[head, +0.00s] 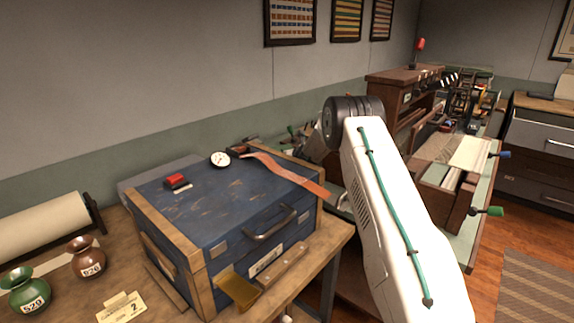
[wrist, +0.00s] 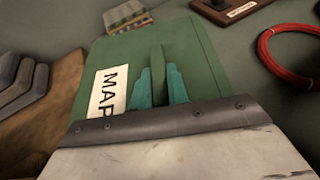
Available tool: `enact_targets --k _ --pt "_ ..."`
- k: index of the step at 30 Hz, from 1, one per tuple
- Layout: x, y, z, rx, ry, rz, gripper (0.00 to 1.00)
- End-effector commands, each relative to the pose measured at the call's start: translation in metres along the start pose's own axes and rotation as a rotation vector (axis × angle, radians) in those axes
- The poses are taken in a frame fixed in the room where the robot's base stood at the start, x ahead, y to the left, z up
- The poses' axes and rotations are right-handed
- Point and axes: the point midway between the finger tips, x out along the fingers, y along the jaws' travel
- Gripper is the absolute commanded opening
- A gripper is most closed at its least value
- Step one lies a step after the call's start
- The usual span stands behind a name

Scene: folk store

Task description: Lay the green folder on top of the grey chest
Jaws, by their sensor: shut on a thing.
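The green folder (wrist: 205,70) shows in the wrist view, flat-sided, with a white label (wrist: 108,93) reading "MAP" at its left. My gripper (wrist: 158,72) has two teal fingers closed on either side of a raised green ridge of the folder. The folder's near part is hidden behind the dark riveted edge below. In the head view my gripper and the folder are out of sight. A grey drawer chest (head: 545,132) with metal handles and a wooden top stands at the far right; it is the closest match to the grey chest.
A blue wood-edged chest (head: 215,205) stands on the left bench, with a red box (head: 176,181) and a white dial (head: 220,159) on top. A cluttered bench (head: 436,175) runs behind my arm. Open floor (head: 492,235) lies at right. The wrist view shows a red coil (wrist: 270,58).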

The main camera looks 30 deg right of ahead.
Motion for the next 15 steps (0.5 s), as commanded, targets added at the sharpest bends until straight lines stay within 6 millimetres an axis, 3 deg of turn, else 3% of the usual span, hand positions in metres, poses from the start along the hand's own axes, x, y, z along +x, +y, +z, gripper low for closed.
enact_targets --k 10,15 --pt "0.016 0.001 -0.037 0.000 0.001 0.001 0.00" --pt "0.017 0.001 -0.039 -0.001 -0.001 0.001 0.00"
